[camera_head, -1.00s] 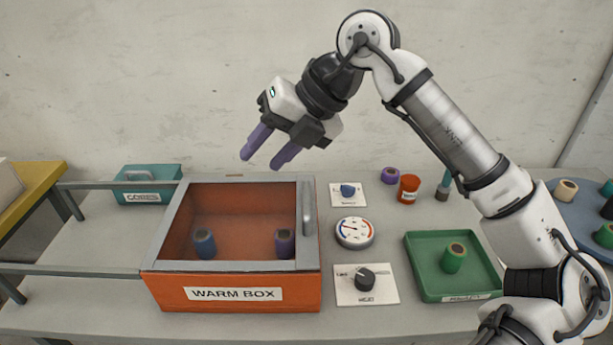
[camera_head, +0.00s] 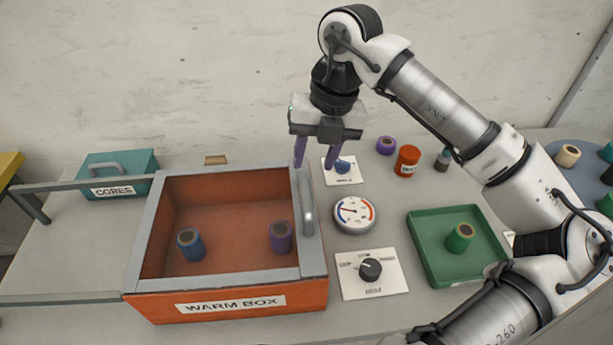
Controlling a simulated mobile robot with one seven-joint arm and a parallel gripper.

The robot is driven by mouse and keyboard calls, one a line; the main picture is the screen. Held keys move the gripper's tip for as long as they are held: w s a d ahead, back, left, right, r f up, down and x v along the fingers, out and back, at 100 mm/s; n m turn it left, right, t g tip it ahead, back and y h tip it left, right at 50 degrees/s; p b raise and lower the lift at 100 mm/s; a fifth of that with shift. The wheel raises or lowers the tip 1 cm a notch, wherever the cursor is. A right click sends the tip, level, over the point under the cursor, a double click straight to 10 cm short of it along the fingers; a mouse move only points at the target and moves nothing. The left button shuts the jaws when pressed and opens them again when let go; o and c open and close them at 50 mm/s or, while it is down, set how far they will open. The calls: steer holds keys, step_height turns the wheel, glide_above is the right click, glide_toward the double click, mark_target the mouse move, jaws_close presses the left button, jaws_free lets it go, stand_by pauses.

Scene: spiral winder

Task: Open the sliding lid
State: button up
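The orange warm box (camera_head: 228,303) stands on the table with a grey frame around its top. A grey bar handle (camera_head: 306,203) runs along the top's right edge, the same side as in the earlier view. The lid pane looks clear, so its surface is hard to make out. A blue spool (camera_head: 190,246) and a purple spool (camera_head: 281,238) show inside the box. My gripper (camera_head: 315,160) points down with its two purple fingers apart and empty. It appears above the far end of the handle; I cannot tell the exact height gap.
Two grey rails (camera_head: 75,186) run left from the box, past the teal cores box (camera_head: 120,168). Right of the box are a gauge (camera_head: 354,214), a heat knob (camera_head: 370,269) and a switch plate (camera_head: 343,172). A green tray (camera_head: 431,259) and an orange jar (camera_head: 407,160) stand farther right.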

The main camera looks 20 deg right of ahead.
mark_target(305, 188)
steer(key=f, duration=0.3)
steer(key=a+f+p, duration=0.1)
steer(key=f, duration=0.2)
steer(key=shift+w+a+f, duration=0.2)
steer(key=shift+f, duration=0.2)
jaws_close()
